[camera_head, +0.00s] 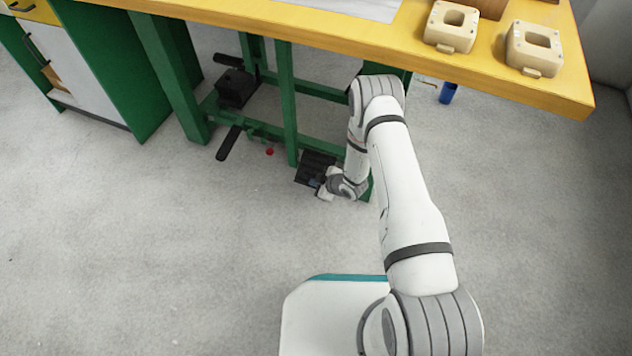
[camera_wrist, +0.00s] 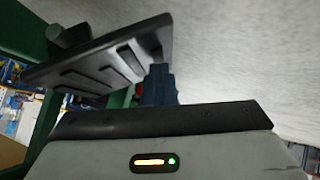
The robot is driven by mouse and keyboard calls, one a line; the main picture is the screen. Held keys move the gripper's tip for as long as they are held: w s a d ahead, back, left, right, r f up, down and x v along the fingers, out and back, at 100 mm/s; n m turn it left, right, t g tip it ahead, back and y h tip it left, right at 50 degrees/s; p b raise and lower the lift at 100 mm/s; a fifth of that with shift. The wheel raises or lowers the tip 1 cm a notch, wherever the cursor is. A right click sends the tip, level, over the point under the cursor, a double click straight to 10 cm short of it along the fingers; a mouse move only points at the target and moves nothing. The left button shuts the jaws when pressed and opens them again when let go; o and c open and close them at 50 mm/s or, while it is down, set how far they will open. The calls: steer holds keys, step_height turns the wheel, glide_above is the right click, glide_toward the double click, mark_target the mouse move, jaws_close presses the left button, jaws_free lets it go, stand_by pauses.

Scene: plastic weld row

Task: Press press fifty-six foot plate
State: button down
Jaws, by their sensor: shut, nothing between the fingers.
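A black ribbed foot plate (camera_head: 315,167) sits low by the green frame under the yellow bench, just above the floor. In the wrist view the black foot plate (camera_wrist: 95,58) fills the upper left, tilted, with raised ribs on its face. My gripper (camera_head: 318,185) is low beside the plate's near right edge. In the wrist view my gripper's fingers (camera_wrist: 158,82) are shut, empty, with the tip at the plate's right edge; I cannot tell whether they touch it. The fingertips are small and partly hidden by the wrist in the head view.
A black pedal bar (camera_head: 230,143), a small red object (camera_head: 269,152) and a black box-like unit (camera_head: 236,88) lie to the left. The yellow bench top (camera_head: 560,92) overhangs, carrying beige moulded parts (camera_head: 452,27). A blue cylinder (camera_head: 447,93) stands behind. Floor in front is clear.

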steer(key=shift+s+d+r+p, duration=0.2)
steer(key=shift+r+p, duration=0.1)
steer(key=shift+p, duration=0.15)
steer(key=s+d+p, duration=0.4)
steer(key=s+d, duration=0.4)
steer(key=d, duration=0.1)
steer(key=shift+d, duration=0.3)
